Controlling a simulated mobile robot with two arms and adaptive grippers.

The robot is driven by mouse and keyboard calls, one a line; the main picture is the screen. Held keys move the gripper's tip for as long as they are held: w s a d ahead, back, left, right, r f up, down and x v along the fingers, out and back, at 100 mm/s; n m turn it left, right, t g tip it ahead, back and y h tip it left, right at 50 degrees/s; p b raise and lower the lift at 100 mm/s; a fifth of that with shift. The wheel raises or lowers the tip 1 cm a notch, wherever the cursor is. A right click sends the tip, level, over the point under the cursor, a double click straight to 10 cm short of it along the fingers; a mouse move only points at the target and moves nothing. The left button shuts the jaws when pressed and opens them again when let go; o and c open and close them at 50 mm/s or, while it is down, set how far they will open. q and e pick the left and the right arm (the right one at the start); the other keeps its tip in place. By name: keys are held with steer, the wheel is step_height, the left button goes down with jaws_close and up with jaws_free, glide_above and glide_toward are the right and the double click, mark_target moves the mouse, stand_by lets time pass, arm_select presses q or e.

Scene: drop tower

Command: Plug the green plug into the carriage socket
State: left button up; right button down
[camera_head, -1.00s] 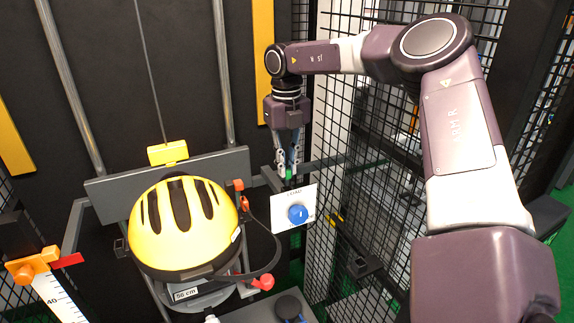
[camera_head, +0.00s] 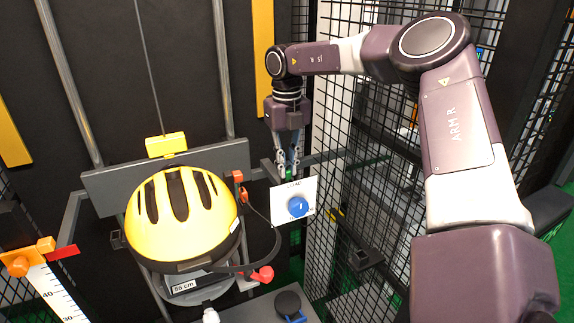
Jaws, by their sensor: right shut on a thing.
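My right gripper (camera_head: 288,164) hangs down above the white panel with the blue knob and is shut on the green plug (camera_head: 289,172). Only a small green part of the plug shows between the fingertips and the panel's top edge. I cannot tell whether the plug touches the panel. The carriage (camera_head: 104,181) is a grey crossbar with a yellow block (camera_head: 166,145) on top, behind the yellow helmet (camera_head: 145,232). Small orange-red parts (camera_head: 238,177) sit at its right side. I cannot make out the socket opening. My left gripper is out of view.
The white panel (camera_head: 281,189) with its blue knob (camera_head: 298,206) stands right of the helmet. A black cable (camera_head: 279,247) loops between them. A red knob (camera_head: 263,273) is below. Mesh fencing (camera_head: 335,130) rises at the right, and a ruler (camera_head: 55,293) is at lower left.

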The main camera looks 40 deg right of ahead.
steer(key=shift+f+b, duration=0.25)
steer(key=shift+b, duration=0.1)
steer(key=c, duration=1.9)
jaws_free()
step_height(320, 180, up, 12)
steer(key=shift+r, duration=0.1)
